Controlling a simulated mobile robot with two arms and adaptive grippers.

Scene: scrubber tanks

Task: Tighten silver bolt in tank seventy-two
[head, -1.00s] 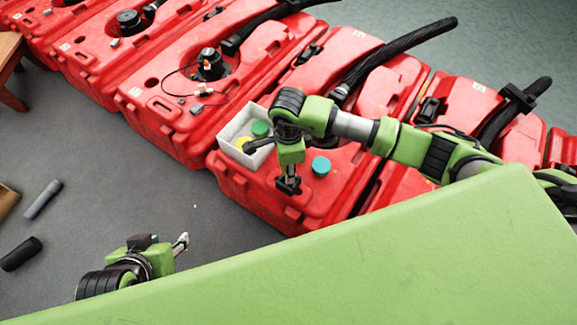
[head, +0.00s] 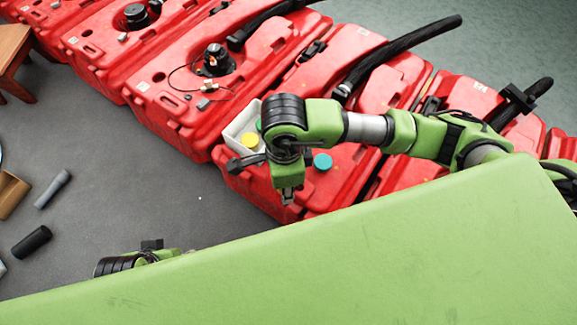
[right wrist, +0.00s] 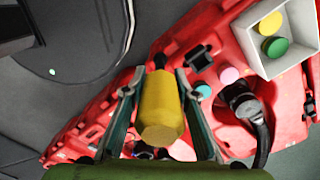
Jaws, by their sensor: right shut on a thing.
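Red tanks stand in a row; I cannot read which is seventy-two. My right gripper (head: 287,196) hangs over the front of the red tank (head: 335,185) with the teal cap (head: 322,162). In the right wrist view my right gripper (right wrist: 158,78) is shut on a yellow-handled tool (right wrist: 161,110), its dark end pointing away from me. The tank (right wrist: 110,125) lies beyond it. I cannot make out a silver bolt in either view. My left gripper (head: 165,252) is low at the left, mostly hidden behind my green body, its fingers not clear.
A white box (head: 233,132) with a yellow lid (head: 249,141) and a green lid sits on the tank beside my right wrist. Black hoses (head: 405,52) cross the tanks.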

